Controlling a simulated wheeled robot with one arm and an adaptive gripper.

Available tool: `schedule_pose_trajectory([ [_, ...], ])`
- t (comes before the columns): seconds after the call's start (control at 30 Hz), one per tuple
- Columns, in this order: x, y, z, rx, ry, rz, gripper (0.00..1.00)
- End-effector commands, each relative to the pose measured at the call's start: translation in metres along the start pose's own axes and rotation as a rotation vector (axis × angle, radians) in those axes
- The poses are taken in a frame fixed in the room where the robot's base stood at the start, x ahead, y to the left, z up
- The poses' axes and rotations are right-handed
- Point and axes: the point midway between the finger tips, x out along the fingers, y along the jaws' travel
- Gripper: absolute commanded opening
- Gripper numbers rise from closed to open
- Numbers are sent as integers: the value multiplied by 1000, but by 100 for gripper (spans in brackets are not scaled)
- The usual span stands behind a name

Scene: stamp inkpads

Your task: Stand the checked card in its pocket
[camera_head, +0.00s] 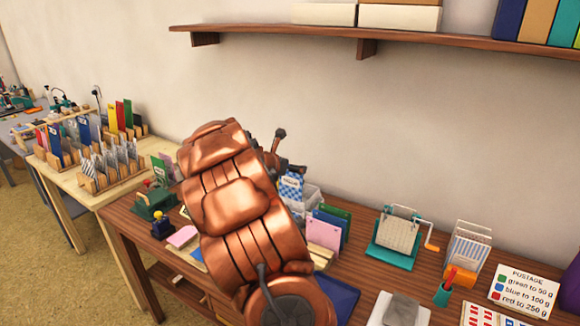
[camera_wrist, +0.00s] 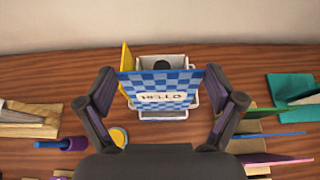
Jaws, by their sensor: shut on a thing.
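The blue-and-white checked card (camera_wrist: 165,88), with a white HELLO label, stands between the fingers of my gripper (camera_wrist: 162,100) in the wrist view. My gripper is shut on it. Behind the card is a pale box-like holder (camera_wrist: 180,62) with a dark opening and a yellow card (camera_wrist: 126,58) at its left. The card's lower edge overlaps the holder's front wire frame; I cannot tell whether it is inside a pocket. In the head view the checked card (camera_head: 291,184) shows just right of my copper arm, by the grey-white holder (camera_head: 309,194). My arm hides much of the gripper.
Pink, blue and green cards (camera_head: 324,234) stand right of the holder. A teal-based device (camera_head: 393,254) and a wire rack (camera_head: 470,244) are further right. A green stamp device (camera_head: 153,200) is left. A shelf (camera_head: 290,37) runs along the wall above.

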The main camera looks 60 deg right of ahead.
Motion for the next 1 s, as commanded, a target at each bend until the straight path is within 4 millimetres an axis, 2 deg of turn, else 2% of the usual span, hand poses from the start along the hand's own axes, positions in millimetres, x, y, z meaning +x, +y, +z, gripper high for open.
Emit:
schedule_pose_trajectory([
  [0.57, -1, -1, 0, 0, 1, -2, 79],
  [1.0, 12, -2, -24, 0, 2, -3, 79],
])
